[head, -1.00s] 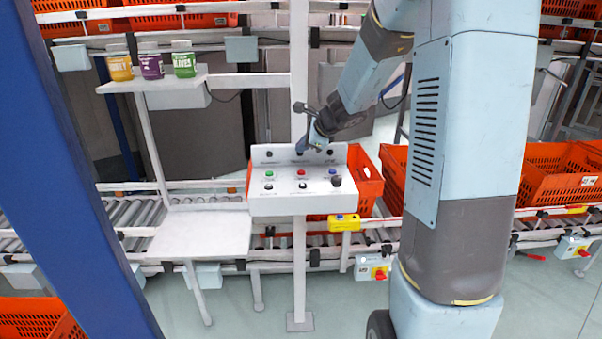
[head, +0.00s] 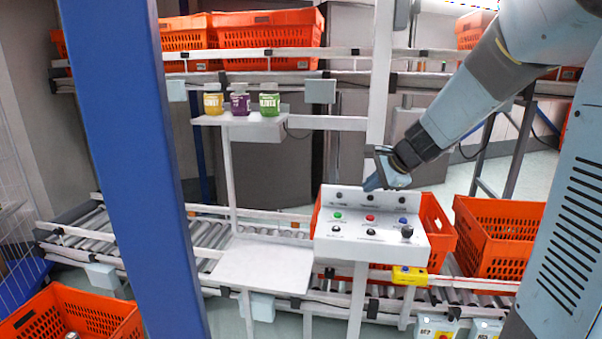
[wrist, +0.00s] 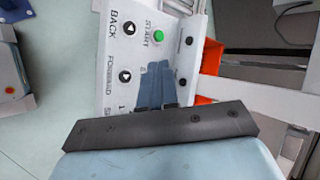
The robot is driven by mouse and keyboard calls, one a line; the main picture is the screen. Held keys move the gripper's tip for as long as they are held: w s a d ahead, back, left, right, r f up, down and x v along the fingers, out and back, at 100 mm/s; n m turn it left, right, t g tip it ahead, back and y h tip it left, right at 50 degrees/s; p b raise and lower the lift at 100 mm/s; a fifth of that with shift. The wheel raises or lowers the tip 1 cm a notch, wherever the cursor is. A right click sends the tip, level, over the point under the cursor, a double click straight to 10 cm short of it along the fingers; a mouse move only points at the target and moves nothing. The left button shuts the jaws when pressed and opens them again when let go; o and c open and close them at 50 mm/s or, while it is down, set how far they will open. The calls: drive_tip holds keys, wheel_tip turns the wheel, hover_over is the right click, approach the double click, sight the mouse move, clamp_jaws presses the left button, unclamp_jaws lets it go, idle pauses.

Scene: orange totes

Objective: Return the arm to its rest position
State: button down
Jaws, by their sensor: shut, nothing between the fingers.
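My gripper (head: 373,182) is at the back edge of the white control panel (head: 372,240), at the end of my arm coming in from the upper right. Its fingers are together with nothing visible between them. In the wrist view the shut blue fingers (wrist: 157,85) overlap the panel (wrist: 118,75), beside the green START button (wrist: 158,36) and black arrow buttons. I cannot tell whether the fingertips touch the panel.
A blue post (head: 135,170) stands at the left. Three jars, yellow (head: 213,104), purple (head: 240,104) and green (head: 269,105), stand on a small shelf (head: 235,119). Below are an empty white platform (head: 262,266), a roller conveyor and orange totes (head: 497,235).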

drive_tip(key=s+d+r+n+h, duration=0.1)
drive_tip(key=s+n, duration=0.6)
drive_tip(key=s, duration=0.7)
drive_tip(key=s+d+r+n+g+h, duration=0.1)
drive_tip(key=s+d+r+n+h, duration=0.1)
drive_tip(key=s+n, duration=0.5)
drive_tip(key=s+r+h, duration=0.1)
drive_tip(key=s+r, duration=0.1)
drive_tip(key=s, duration=0.4)
drive_tip(key=shift+s+d+n+h, duration=0.25)
drive_tip(key=shift+s+n+h, duration=0.05)
drive_tip(key=shift+s+n, duration=0.1)
